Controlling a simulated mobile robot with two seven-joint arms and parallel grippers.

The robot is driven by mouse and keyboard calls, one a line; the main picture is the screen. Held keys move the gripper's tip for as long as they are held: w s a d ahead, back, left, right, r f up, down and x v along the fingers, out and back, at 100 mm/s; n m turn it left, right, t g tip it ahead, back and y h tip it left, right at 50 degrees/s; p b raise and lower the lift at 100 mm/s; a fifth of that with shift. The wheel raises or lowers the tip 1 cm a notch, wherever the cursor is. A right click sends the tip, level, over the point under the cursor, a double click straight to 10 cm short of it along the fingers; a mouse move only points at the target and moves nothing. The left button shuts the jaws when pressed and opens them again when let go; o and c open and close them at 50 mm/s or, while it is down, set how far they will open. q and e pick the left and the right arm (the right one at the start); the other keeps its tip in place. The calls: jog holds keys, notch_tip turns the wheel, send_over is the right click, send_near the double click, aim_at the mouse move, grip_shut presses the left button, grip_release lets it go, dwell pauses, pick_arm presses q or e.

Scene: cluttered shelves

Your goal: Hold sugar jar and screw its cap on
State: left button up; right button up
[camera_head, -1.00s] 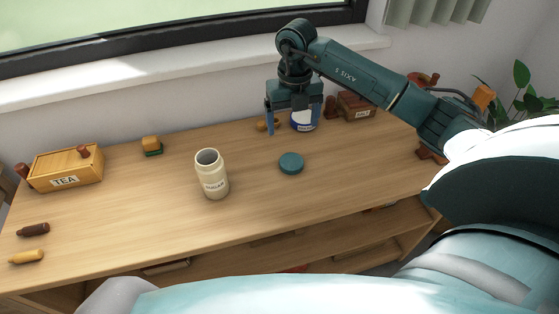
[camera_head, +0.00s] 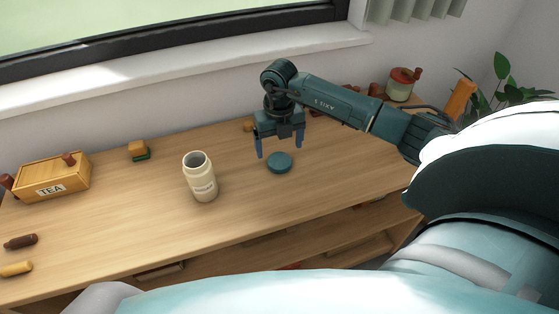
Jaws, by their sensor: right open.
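A round teal cap (camera_head: 279,163) lies flat on the table to the right of the jar. My right gripper (camera_head: 280,150) points down with its blue fingers apart, empty, just behind and above the cap. Whether the fingers are low enough to be beside the cap is hard to tell. My left gripper is not in view.
A wooden TEA box (camera_head: 52,180) sits at the left. Dark brown (camera_head: 21,242) and yellow (camera_head: 16,269) pieces lie at the front left. A red-lidded jar (camera_head: 401,84) stands back right. The table around the sugar jar is clear.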

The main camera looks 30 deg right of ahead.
aim_at(280, 160)
jog(key=shift+d+f+p, duration=0.1)
jog(key=shift+f+p, duration=0.2)
jog(key=shift+f, duration=2.3)
jog(key=shift+c, duration=0.4)
jog(key=c, duration=1)
notch_tip(280, 160, up, 10)
